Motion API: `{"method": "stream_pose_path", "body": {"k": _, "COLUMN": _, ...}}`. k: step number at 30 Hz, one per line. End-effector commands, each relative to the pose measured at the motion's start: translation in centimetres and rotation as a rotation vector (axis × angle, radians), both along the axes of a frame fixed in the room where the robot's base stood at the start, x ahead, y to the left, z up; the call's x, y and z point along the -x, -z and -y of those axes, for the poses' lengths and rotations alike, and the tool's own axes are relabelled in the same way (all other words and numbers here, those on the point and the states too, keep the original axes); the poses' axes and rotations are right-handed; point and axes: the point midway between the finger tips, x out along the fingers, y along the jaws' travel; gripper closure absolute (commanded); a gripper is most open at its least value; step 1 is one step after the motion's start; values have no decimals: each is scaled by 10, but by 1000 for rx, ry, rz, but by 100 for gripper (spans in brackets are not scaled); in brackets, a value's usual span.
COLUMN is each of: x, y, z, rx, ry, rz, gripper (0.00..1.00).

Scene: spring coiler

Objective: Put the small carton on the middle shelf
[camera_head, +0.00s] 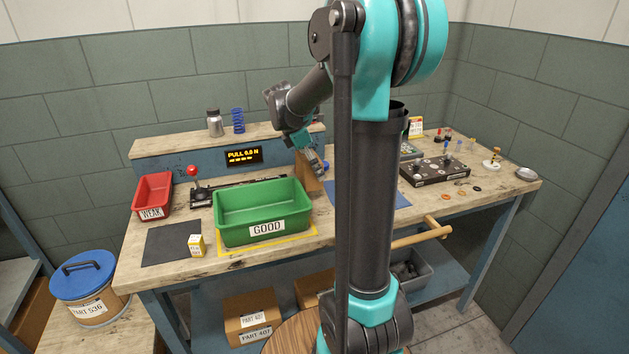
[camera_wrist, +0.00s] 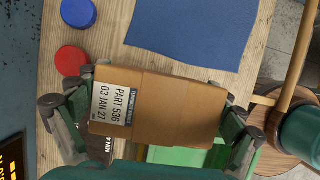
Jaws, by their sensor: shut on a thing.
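The small carton (camera_wrist: 165,108) is brown cardboard with a white label reading PART 536, 03 JAN 27. My gripper (camera_wrist: 145,112) is shut on it, with one finger at each end in the wrist view. In the head view the carton (camera_head: 307,178) shows partly behind the green bin, below my gripper (camera_head: 316,164). I cannot tell whether it is clear of the bench top. Larger cartons marked PART 407 (camera_head: 252,314) stand under the bench, on or near its blue lower shelf (camera_head: 207,318). I cannot tell which surface is the middle shelf.
The green GOOD bin (camera_head: 266,232) stands at the bench's front, with a red WEAK bin (camera_head: 153,195) to its left. A raised ledge (camera_head: 180,141) holds a spring and a bottle. A blue mat (camera_wrist: 195,35) is bare. A wooden handle (camera_head: 420,235) juts from the front edge.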

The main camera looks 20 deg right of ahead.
Motion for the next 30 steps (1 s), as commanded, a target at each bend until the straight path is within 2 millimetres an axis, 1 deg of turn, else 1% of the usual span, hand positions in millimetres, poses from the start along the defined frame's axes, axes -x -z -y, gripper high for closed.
{"method": "stream_pose_path", "body": {"k": 1, "x": -1, "y": 5, "z": 0, "rx": 0, "ry": 0, "rz": 0, "gripper": 58}}
{"method": "stream_pose_path", "body": {"k": 5, "x": -1, "y": 12, "z": 0, "rx": 0, "ry": 0, "rz": 0, "gripper": 58}}
{"method": "stream_pose_path", "body": {"k": 13, "x": 0, "y": 44, "z": 0, "rx": 0, "ry": 0, "rz": 0, "gripper": 58}}
{"method": "stream_pose_path", "body": {"k": 16, "x": 0, "y": 48, "z": 0, "rx": 0, "ry": 0, "rz": 0, "gripper": 58}}
{"method": "stream_pose_path", "body": {"k": 26, "x": 0, "y": 50, "z": 0, "rx": 0, "ry": 0, "rz": 0, "gripper": 58}}
{"method": "stream_pose_path", "body": {"k": 27, "x": 0, "y": 51, "z": 0, "rx": 0, "ry": 0, "rz": 0, "gripper": 5}}
{"method": "stream_pose_path", "body": {"k": 28, "x": 0, "y": 51, "z": 0, "rx": 0, "ry": 0, "rz": 0, "gripper": 1}}
{"method": "stream_pose_path", "body": {"k": 30, "x": 0, "y": 51, "z": 0, "rx": 0, "ry": 0, "rz": 0, "gripper": 0}}
